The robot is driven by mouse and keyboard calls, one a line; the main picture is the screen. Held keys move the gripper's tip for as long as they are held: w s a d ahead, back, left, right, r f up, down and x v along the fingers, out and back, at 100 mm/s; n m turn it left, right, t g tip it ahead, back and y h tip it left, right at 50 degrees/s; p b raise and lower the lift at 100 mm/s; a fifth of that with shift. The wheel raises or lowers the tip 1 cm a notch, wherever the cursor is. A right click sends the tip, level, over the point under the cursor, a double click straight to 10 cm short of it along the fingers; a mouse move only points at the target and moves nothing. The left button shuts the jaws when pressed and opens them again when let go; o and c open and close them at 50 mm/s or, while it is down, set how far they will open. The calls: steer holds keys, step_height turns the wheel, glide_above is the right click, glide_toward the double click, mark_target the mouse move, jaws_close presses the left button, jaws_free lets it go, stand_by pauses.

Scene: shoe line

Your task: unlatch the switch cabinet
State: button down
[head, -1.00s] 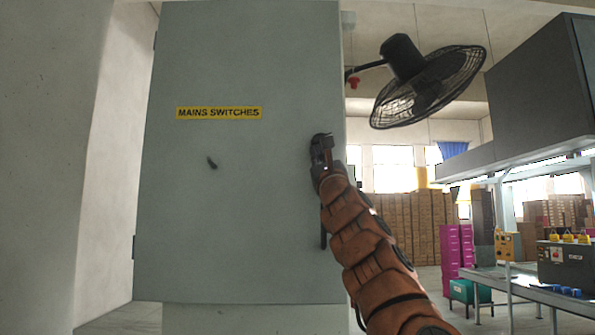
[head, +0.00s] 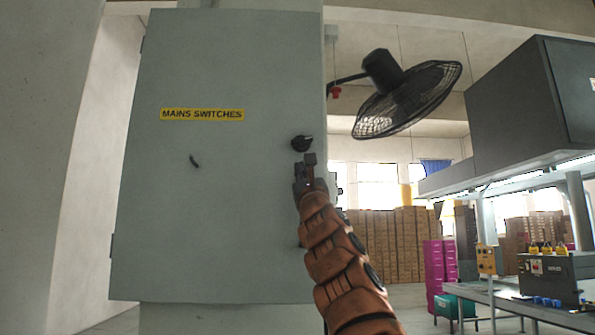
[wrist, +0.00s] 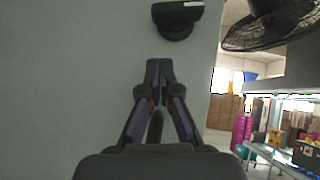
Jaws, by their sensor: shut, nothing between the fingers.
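The grey switch cabinet (head: 215,190) has a yellow "MAINS SWITCHES" label, and its door looks closed. A black latch knob (head: 302,143) sits near the door's right edge. In the wrist view the knob (wrist: 177,18) is at the top, its bar lying roughly level with a pale mark on it. My gripper (head: 310,160) is just below the knob in the head view, shut and empty. In the wrist view its fingertips (wrist: 159,65) meet below and slightly left of the knob, apart from it in the picture. My arm hides part of the door's right edge.
A black fan (head: 408,95) juts out to the right of the cabinet. A dark overhead unit (head: 535,115) and a workbench (head: 500,292) stand further right. Stacked boxes (head: 375,235) and magenta bins (head: 438,270) are behind. A small dark mark (head: 195,161) is on the door.

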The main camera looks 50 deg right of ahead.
steer(key=b+v, duration=0.8)
steer(key=v, duration=0.1)
steer(key=shift+s+f+b, duration=0.2)
steer(key=shift+s+b, duration=0.15)
steer(key=shift+a, duration=0.1)
